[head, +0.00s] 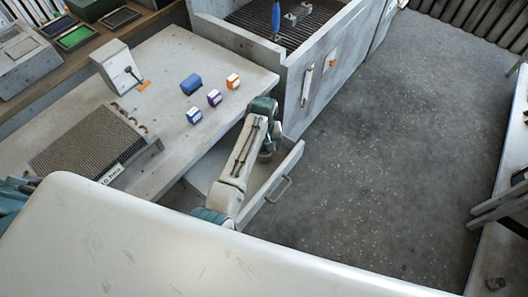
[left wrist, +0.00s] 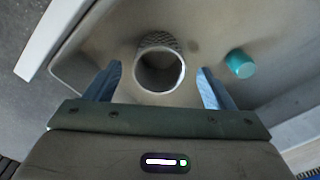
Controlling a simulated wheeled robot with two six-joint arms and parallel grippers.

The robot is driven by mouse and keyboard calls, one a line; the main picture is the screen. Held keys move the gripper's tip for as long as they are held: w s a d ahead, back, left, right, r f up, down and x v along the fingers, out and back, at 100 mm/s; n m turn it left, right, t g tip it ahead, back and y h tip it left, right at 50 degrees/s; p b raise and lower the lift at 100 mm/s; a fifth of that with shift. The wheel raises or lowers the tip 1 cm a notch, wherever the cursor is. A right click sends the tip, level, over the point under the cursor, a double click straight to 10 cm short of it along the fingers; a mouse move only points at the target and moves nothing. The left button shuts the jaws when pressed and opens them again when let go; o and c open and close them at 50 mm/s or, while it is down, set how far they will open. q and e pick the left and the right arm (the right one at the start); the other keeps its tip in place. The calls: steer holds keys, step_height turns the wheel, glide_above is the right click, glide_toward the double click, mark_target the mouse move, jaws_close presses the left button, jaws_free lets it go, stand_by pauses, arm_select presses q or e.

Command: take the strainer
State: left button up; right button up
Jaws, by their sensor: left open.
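The strainer (left wrist: 160,65) looks like a short grey cylinder with a patterned, mesh-like wall and a round open mouth. In the left wrist view it stands on the floor of an open drawer (left wrist: 90,45). My left gripper (left wrist: 159,70) is open, with one blue finger on each side of the strainer and a gap to both. In the head view my left arm bends down into the open drawer (head: 286,168), and its wrist (head: 267,148) hides the strainer there. My right gripper is not in view.
A teal cup-like piece (left wrist: 240,63) lies in the drawer right of the strainer. Drawer walls are close around. Open floor (head: 380,140) lies to the right.

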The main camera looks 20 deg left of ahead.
mark_target(264, 149)
arm_select(q)
step_height(264, 149, down, 3)
steer(key=shift+d+f+p, duration=0.1)
steer(key=shift+f+p, duration=0.05)
steer(key=shift+p, duration=0.4)
steer(key=shift+f, duration=0.4)
steer(key=shift+c, duration=0.3)
steer(key=c, duration=1.1)
steer(key=shift+o, duration=0.2)
steer(key=shift+r, duration=0.2)
step_height(264, 149, up, 9)
steer(key=shift+f+b, duration=0.15)
steer(key=shift+b, duration=1.1)
steer(key=shift+r, duration=0.5)
